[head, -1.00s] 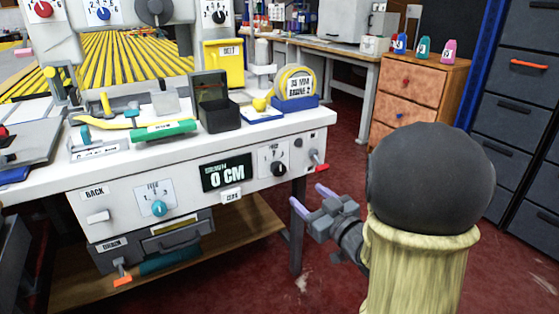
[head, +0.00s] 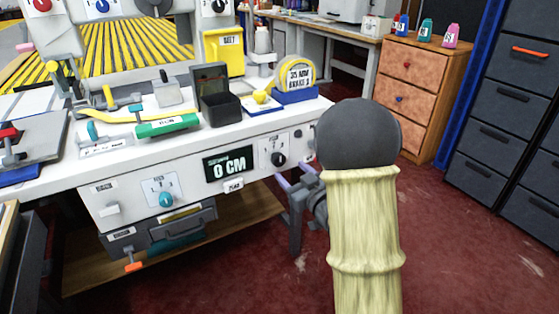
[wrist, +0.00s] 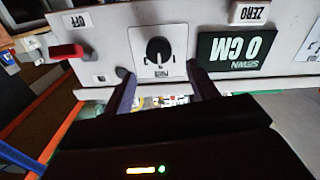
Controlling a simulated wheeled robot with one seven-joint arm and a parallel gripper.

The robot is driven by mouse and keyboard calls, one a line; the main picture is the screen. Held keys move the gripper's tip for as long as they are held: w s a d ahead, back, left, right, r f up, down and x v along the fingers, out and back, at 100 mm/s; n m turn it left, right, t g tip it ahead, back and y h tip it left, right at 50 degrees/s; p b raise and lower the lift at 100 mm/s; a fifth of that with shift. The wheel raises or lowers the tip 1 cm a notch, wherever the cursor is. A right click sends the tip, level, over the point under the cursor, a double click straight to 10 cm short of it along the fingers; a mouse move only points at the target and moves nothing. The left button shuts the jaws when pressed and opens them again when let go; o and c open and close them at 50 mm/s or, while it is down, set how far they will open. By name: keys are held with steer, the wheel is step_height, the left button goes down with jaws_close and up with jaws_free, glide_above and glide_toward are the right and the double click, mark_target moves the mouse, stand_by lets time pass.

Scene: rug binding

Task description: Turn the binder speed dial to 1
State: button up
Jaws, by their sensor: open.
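A black dial (head: 278,159) on a white plate sits on the bench's front panel, right of the 0 CM display (head: 229,165). It also shows upside down in the wrist view (wrist: 158,50). A teal dial (head: 166,199) marked 1, 2, 3 sits lower left on the panel. Red (head: 42,5), blue (head: 102,6) and black (head: 218,7) dials sit on the machine above. The labels are too small to tell which is the binder speed dial. My gripper (wrist: 163,84) is open and empty, its fingertips spread just short of the panel's black dial, apart from it.
A red lever (wrist: 66,51) marked OFF and a ZERO button (wrist: 250,13) flank the black dial. A drawer (head: 160,238) with an orange-handled clamp (head: 133,266) hangs below the panel. Open red floor lies right.

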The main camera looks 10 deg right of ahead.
mark_target(279, 162)
steer(key=b+x, duration=0.1)
steer(key=x, duration=0.6)
steer(key=shift+w, duration=0.35)
steer(key=c, duration=1)
steer(key=shift+a+f+n+b, duration=0.1)
steer(key=shift+n+b, duration=0.3)
steer(key=shift+b, duration=0.05)
steer(key=n+b, duration=0.2)
steer(key=n, duration=0.1)
steer(key=shift+s+f, duration=0.1)
steer(key=shift+f, duration=0.05)
steer(key=n+b, duration=0.2)
steer(key=n, duration=0.3)
steer(key=shift+a+b, duration=0.15)
steer(key=shift+b, duration=0.25)
